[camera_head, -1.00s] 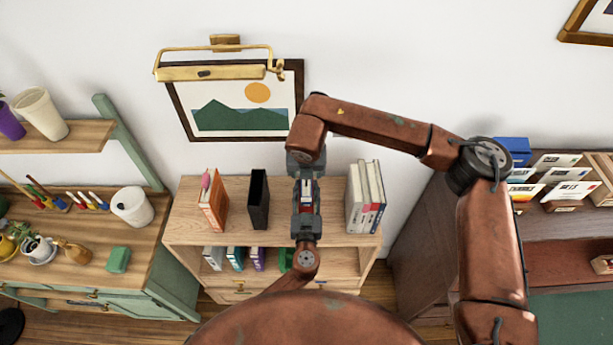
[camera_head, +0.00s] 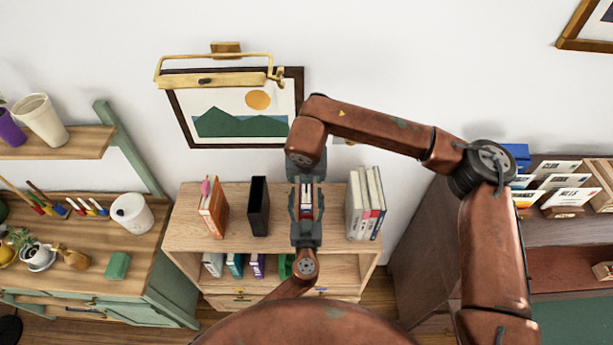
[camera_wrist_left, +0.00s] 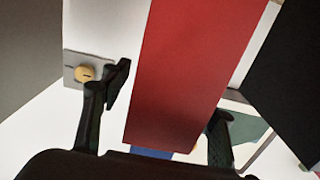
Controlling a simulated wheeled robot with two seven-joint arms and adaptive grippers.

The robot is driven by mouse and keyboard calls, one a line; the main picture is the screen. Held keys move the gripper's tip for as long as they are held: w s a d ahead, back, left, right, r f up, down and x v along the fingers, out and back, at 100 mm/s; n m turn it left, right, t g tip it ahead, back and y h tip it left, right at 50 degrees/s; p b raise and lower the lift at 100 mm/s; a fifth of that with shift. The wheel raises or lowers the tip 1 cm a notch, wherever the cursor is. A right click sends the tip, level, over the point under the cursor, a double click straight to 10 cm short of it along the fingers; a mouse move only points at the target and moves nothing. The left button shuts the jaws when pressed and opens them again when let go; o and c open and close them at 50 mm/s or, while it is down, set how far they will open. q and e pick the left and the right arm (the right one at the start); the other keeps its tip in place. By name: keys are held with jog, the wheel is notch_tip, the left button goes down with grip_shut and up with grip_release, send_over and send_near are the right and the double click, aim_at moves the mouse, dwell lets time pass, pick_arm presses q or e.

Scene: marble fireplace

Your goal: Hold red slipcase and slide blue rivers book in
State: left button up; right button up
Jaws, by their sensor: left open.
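The red slipcase (camera_wrist_left: 195,75) fills the middle of the left wrist view as a broad red face between my left fingers. A strip of blue (camera_wrist_left: 150,153), likely the blue book, shows below its lower edge. In the head view my left gripper (camera_head: 306,200) is open, with its two fingers on either side of a small patch of red, white and blue above the bookcase top. My right arm comes in from the right and bends down just behind it. The right gripper (camera_head: 306,172) is mostly hidden by its own wrist and the left gripper.
A black upright case (camera_head: 258,206) and an orange book (camera_head: 213,208) stand left on the wooden bookcase top (camera_head: 240,243). Several pale books (camera_head: 365,203) stand close on the right. More books fill the shelf below. A framed picture (camera_head: 240,140) hangs behind.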

pick_arm(q)
jog(key=s, duration=1.2)
